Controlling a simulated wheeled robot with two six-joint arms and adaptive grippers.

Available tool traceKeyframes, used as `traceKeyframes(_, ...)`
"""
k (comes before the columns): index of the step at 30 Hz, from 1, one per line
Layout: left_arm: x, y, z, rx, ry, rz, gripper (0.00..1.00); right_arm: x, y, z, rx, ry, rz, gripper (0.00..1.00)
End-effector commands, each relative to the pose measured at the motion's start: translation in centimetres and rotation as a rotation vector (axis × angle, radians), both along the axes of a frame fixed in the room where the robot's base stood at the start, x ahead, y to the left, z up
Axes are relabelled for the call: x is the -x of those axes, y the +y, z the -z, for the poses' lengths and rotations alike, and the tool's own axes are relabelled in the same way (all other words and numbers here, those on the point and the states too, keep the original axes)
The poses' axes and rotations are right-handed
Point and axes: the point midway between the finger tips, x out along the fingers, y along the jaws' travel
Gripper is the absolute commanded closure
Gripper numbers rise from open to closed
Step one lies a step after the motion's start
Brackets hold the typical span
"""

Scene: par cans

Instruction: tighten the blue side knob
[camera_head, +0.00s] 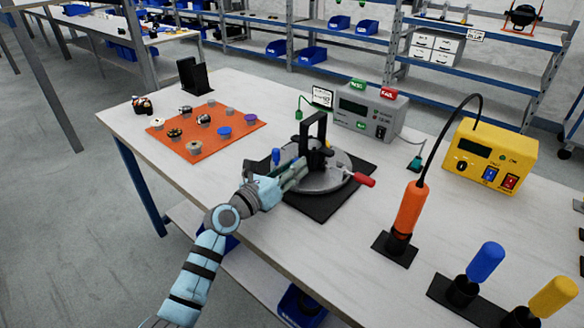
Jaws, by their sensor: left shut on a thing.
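A black par can (318,160) with an upright black yoke (315,124) stands on a round grey turntable (328,184). My left gripper (302,167) reaches in from the left and is shut at the left side of the yoke, on what appears to be the blue side knob. The fingers hide the knob there. A small blue part (276,156) shows just behind and left of the fingers; I cannot tell whether it joins the can. My right gripper is not in view.
A red handle (364,179) sticks out right of the turntable. An orange mat (190,150) with several small parts lies left. A grey box (366,112) and yellow box (490,155) stand behind. An orange tool (408,210) and blue and yellow handles stand at right.

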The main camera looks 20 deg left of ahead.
Motion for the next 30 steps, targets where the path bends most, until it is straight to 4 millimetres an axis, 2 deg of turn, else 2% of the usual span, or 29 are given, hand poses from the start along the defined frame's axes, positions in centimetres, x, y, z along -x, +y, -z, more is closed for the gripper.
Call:
traceKeyframes(4,0.0,0.0,-0.2,-0.147,-0.054,-0.001,1.00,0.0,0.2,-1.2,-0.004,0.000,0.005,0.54)
traceKeyframes(9,0.0,0.0,-0.1,-0.315,-0.122,-0.001,1.00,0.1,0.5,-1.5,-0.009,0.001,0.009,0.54)
traceKeyframes(17,0.0,0.0,0.0,-0.328,-0.127,-0.001,1.00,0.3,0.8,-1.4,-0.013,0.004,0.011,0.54)
traceKeyframes(18,0.0,0.0,0.0,-0.328,-0.127,-0.001,0.70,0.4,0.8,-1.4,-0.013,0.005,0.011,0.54)
traceKeyframes(21,0.0,0.0,0.0,-0.327,-0.127,-0.001,0.54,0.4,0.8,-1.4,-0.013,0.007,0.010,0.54)
traceKeyframes(30,0.1,0.0,0.0,-0.327,-0.127,-0.001,0.54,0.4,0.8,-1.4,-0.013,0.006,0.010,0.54)
